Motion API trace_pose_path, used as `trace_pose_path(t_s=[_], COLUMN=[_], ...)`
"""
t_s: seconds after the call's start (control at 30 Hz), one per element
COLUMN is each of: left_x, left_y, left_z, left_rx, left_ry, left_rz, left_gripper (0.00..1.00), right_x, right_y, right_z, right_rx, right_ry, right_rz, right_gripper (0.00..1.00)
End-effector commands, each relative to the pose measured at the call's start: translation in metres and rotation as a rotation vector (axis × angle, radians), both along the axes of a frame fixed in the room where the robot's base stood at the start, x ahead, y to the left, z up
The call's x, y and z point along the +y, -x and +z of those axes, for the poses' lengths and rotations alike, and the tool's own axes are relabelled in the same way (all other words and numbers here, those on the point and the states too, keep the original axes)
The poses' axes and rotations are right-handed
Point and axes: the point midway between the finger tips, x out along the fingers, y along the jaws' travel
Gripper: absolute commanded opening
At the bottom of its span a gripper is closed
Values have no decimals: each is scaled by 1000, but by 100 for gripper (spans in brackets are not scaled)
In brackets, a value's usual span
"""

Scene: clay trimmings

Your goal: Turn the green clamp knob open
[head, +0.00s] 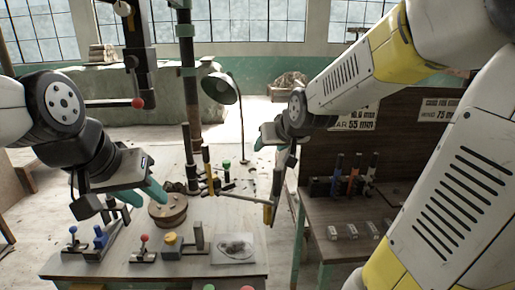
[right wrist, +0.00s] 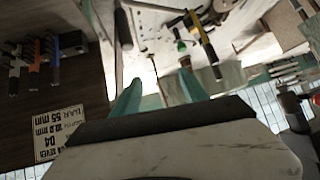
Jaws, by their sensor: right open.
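A small green knob (head: 226,163) stands on a dark stem at the back of the worktable, left of my right gripper. A green knob-like piece also shows in the right wrist view (right wrist: 181,46), beyond the fingertips. I cannot tell for sure that it is the clamp knob. Another green top (head: 208,287) is cut off at the bottom edge of the head view. My right gripper (head: 274,152) is open and empty; its two teal fingers stand apart in the right wrist view (right wrist: 158,86). My left gripper (head: 142,201) hangs over the table's left side, its teal fingers apart, nothing seen between them.
Red, blue and yellow knobbed pieces (head: 144,240) stand along the table front. A round wooden block (head: 168,211) sits behind them. A desk lamp (head: 220,88) and a dark post rise at the back. A dark panelled bench (head: 325,222) with racked tools stands at the right.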

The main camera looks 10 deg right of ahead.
Motion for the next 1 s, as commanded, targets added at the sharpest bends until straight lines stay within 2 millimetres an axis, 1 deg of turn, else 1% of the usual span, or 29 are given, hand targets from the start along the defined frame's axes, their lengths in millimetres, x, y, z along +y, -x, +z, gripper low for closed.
trace_pose_path(t_s=[0.07,0.17,0.3,0.4,0.5,0.6,0.73,0.87,1.0], left_x=[0,0,0,0,0,0,0,0,0], left_y=[0,0,0,0,0,0,0,0,0], left_z=[0,0,0,0,0,0,0,0,0], left_rx=[0,0,0,0,0,0,0,0,0], left_ry=[0,0,0,0,0,0,0,0,0], left_rz=[0,0,0,0,0,0,0,0,0], left_gripper=[36,36,36,36,36,36,36,36,36], right_x=[4,14,38,57,75,90,101,103,103], right_y=[-10,-35,-82,-110,-130,-144,-151,-152,-152], right_z=[-6,-21,-54,-80,-105,-129,-153,-166,-170], right_rx=[-13,-59,-169,-259,-352,-446,-557,-639,-683], right_ry=[13,42,80,85,72,44,2,-30,-45], right_rz=[12,46,121,167,199,207,183,142,113], right_gripper=[52,52,52,52,52,52,52,52,52])
